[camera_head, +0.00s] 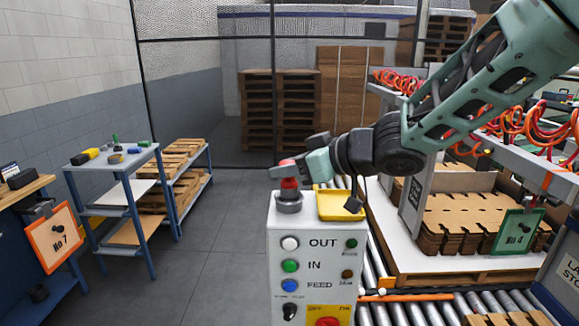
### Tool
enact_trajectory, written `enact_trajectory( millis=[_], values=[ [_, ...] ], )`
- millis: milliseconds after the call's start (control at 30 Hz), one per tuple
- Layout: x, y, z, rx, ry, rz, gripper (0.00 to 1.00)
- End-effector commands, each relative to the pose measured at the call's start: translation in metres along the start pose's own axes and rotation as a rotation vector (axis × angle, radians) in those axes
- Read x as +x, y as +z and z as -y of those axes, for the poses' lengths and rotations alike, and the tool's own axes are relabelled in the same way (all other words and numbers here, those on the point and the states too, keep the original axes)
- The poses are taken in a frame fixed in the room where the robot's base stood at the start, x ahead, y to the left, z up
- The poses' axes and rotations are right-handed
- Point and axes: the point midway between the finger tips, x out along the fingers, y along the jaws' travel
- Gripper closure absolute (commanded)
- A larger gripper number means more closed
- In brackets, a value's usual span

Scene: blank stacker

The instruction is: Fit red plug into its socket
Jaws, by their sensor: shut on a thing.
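The red plug (290,184) is upright over the grey round socket (289,205) on top of the white control box (283,232). My gripper (289,168) comes in from the right and is shut on the plug's upper part, partly hiding it. The plug's lower end meets the socket's rim in the picture. I cannot tell how deep it sits inside.
A yellow tray (343,205) lies on the box top, right of the socket and under my wrist. The box front carries buttons and a yellow panel with a red knob (328,322). A roller conveyor (410,310) with stacked brown sheets stands at right. Open floor lies left.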

Motion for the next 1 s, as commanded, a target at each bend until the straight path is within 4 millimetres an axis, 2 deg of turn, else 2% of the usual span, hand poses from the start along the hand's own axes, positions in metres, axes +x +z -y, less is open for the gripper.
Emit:
enact_trajectory(
  millis=[1000],
  values=[
    [0.006,0.014,0.0,0.0,0.0,0.0,0.88]
  ],
)
